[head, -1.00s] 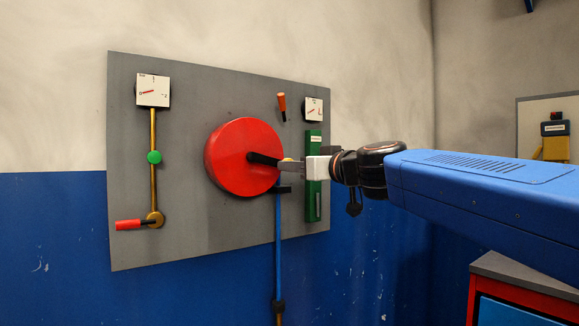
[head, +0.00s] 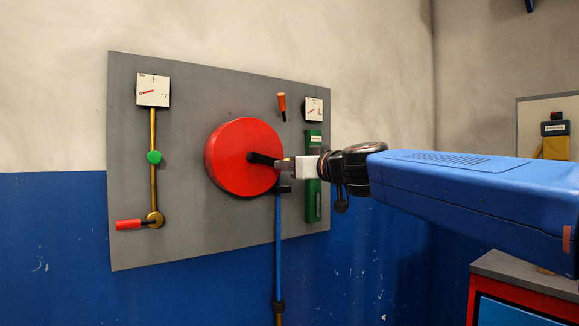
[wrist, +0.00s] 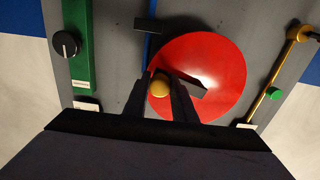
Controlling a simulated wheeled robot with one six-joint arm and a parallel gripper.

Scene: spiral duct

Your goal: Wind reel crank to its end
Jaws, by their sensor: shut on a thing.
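The red reel (head: 240,158) is a round disc on the grey panel. Its black crank arm (head: 262,159) points right and slightly down from the hub in the head view. My gripper (head: 284,164) is at the outer end of this crank, coming from the right. In the wrist view the crank's yellow knob (wrist: 160,87) sits between the two dark fingers, and my gripper is shut on it. The knob is hidden by the fingers in the head view. The reel also shows in the wrist view (wrist: 222,66), behind the fingers.
A blue strap (head: 278,240) hangs below the reel, past a black bracket (head: 284,189). A green box (head: 313,205) and a small dial (head: 314,108) are close to my wrist. An orange-handled lever (head: 282,102) is above. A brass rod (head: 153,190) with a red handle is left.

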